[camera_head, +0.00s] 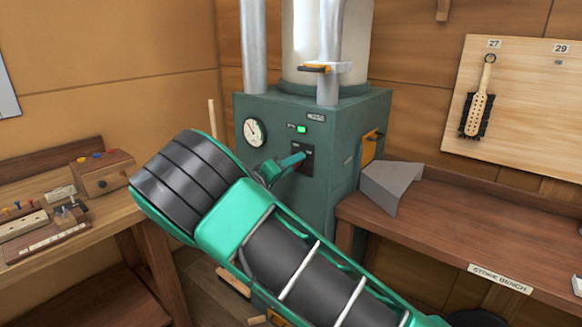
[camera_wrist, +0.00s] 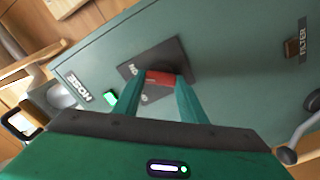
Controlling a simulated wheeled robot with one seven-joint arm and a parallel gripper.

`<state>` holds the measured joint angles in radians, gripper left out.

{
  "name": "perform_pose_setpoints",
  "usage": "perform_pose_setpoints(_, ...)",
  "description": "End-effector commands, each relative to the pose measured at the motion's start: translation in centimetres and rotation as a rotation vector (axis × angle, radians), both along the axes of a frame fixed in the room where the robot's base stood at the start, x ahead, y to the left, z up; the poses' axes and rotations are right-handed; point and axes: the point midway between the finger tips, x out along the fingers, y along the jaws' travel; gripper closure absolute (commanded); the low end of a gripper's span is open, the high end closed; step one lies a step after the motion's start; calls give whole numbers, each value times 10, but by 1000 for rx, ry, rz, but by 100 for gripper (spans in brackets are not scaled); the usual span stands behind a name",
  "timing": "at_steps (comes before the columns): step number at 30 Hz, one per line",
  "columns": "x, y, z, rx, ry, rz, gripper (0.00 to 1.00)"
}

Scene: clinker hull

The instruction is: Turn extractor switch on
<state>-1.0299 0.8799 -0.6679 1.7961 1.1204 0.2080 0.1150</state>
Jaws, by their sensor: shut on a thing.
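The extractor (camera_head: 350,120) is a green cabinet with metal pipes and a pale cylinder on top. Its switch is a red part on a dark plate (camera_wrist: 180,55), seen in the wrist view. My gripper (camera_wrist: 160,82) has its two green fingers shut on the red switch (camera_wrist: 159,78). In the head view my gripper (camera_head: 298,158) reaches the dark switch plate (camera_head: 306,165) on the cabinet front, and the switch itself is hidden there. A green lamp (camera_head: 301,129) is lit above the plate, and it also shows in the wrist view (camera_wrist: 111,97).
A round gauge (camera_head: 255,132) is left of the switch. A wooden bench with small tools (camera_head: 100,225) stands left. A brush (camera_head: 478,105) hangs on the board. A filter latch (camera_wrist: 291,48) is on the cabinet.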

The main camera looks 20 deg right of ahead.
Motion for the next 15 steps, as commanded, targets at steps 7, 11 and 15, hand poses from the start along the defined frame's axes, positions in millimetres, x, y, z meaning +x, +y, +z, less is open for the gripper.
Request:
perform_pose_setpoints(7, -1, 1, -4, 2, 8, 1, 44)
perform_pose_setpoints(11, 0, 1, -3, 2, 5, 1, 44)
perform_pose_setpoints(15, -2, 4, -2, 1, 4, 2, 44)
